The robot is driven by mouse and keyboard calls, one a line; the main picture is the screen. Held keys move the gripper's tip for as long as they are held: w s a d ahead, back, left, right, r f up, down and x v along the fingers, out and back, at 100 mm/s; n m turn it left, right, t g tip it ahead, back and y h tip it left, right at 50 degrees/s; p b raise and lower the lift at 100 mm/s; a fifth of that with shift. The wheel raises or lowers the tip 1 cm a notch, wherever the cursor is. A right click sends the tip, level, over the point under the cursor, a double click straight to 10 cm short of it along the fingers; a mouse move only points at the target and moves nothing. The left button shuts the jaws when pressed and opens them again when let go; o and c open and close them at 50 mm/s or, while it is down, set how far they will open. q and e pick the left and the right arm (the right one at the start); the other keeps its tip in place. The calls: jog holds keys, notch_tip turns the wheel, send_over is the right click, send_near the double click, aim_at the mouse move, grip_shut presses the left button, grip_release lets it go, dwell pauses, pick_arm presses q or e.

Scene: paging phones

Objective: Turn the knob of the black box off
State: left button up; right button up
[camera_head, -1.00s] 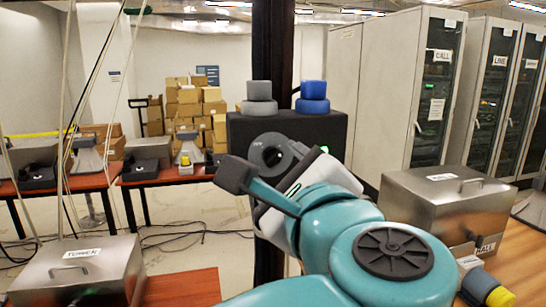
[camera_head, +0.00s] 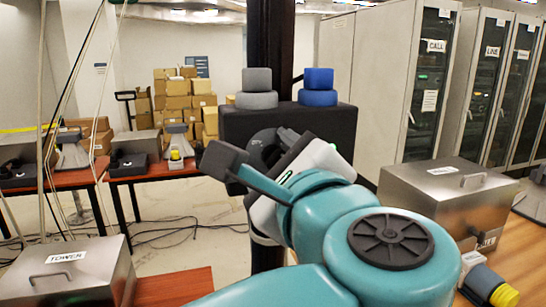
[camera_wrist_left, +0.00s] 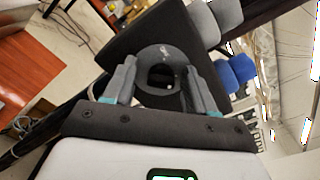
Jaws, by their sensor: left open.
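The black box (camera_head: 335,122) is fixed on a dark post, with a grey two-tier round piece (camera_head: 257,90) and a blue one (camera_head: 318,88) on top. A dark round knob (camera_head: 262,150) is on its front face, partly hidden by my left gripper (camera_head: 252,158) in the head view. In the left wrist view the knob (camera_wrist_left: 150,58) shows as a ring with a dark centre. My left gripper's fingers (camera_wrist_left: 161,84) are open, one on each side of the knob's near part. I cannot tell whether they touch it. My right gripper is not in view.
A metal case labelled TOWER (camera_head: 70,278) stands at front left, another metal case (camera_head: 448,200) at right. A yellow-tipped dark object (camera_head: 488,288) lies at lower right. Tall cabinets (camera_head: 385,85) line the right. Tables with devices (camera_head: 150,175) and stacked cartons stand behind.

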pick_arm(q)
jog(key=shift+s+d, duration=0.3)
jog(key=shift+d, duration=0.05)
jog(key=shift+w+a, duration=0.1)
jog(key=shift+a, duration=0.15)
jog(key=c, duration=1)
jog(key=shift+w, duration=0.15)
jog(key=shift+c, duration=0.3)
jog(key=shift+d, duration=0.1)
jog(key=n+b, duration=0.3)
jog(key=n, duration=0.3)
jog(key=n+b, duration=0.3)
jog(key=n, duration=0.2)
jog(key=f+n+b, duration=0.1)
jog(key=n+b, duration=0.2)
jog(key=n, duration=0.3)
jog(key=shift+n, duration=0.3)
jog(key=shift+r+n+b, duration=0.1)
jog(key=shift+n+b, duration=0.2)
jog(key=shift+b, duration=0.05)
